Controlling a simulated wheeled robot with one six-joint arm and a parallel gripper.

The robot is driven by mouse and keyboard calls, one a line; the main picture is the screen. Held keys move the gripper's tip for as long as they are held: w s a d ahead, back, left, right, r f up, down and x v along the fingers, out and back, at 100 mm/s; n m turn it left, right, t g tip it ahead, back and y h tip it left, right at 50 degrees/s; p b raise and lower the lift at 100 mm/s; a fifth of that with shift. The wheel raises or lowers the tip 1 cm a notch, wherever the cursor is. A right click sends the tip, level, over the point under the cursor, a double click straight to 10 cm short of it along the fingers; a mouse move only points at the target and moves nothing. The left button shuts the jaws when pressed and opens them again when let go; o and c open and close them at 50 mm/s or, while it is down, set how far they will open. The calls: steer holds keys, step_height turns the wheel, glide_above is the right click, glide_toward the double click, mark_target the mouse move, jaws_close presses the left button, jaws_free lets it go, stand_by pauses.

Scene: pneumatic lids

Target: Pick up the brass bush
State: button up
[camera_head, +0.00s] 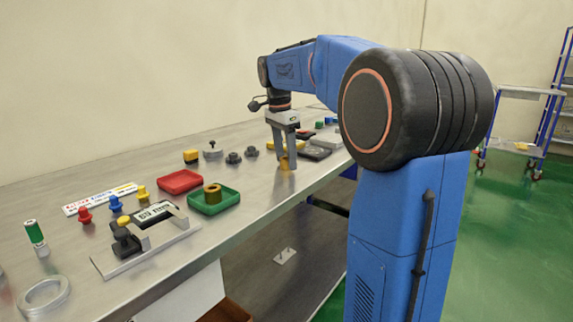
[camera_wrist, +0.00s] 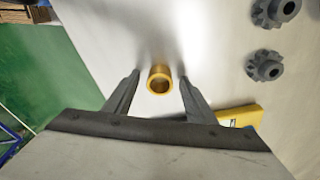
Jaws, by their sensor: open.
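A brass bush (camera_wrist: 159,86), a short gold ring with an open bore, stands upright on the metal bench between my fingers in the wrist view. In the head view it shows as a small gold patch (camera_head: 284,164), partly hidden by a finger. My gripper (camera_head: 286,161) points down over it with its fingers either side. In the wrist view my gripper (camera_wrist: 159,76) is open, with a gap between the bush and each fingertip. Another brass-coloured bush (camera_head: 212,192) sits in the green tray (camera_head: 222,206).
A red tray (camera_head: 180,188) lies behind the green one. Dark gears (camera_wrist: 265,65) and a yellow block (camera_wrist: 240,116) are to the right in the wrist view. A display fixture (camera_head: 150,216) stands at the bench's front left. The bench edge (camera_head: 275,214) runs close by the bush.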

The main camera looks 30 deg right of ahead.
steer(key=shift+c, duration=0.6)
steer(key=c, duration=1.1)
